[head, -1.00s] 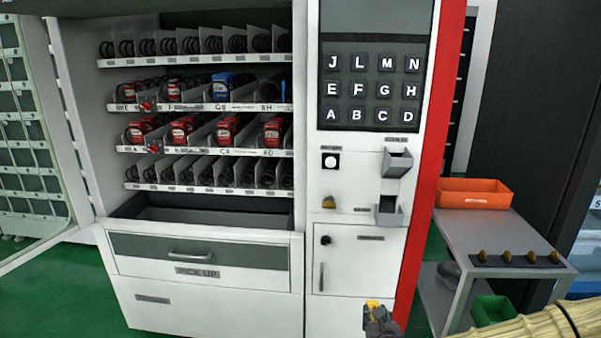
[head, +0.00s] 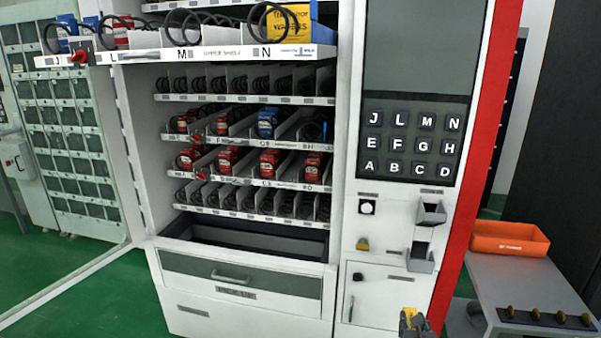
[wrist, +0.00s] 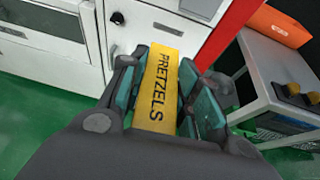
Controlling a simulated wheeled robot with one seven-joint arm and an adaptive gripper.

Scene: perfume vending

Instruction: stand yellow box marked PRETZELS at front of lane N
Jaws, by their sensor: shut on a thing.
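The yellow box marked PRETZELS (wrist: 157,88) is upright between the fingers of my gripper (wrist: 166,85) in the wrist view. In the head view my gripper (head: 411,322) and a small yellow part of the box (head: 408,312) show at the bottom edge, low in front of the machine's white lower door. Lane N (head: 264,52) is at the right end of the upper shelf, high in the head view. A yellow box marked WAFERS (head: 284,22) stands in that lane, behind a black coil.
The upper shelf (head: 220,54) juts out in front of the lower shelves. Lanes J, L and M lie left of N. The keypad panel (head: 413,138) is right of the shelves. A grey side table (head: 510,280) with an orange tray (head: 509,240) stands at the right.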

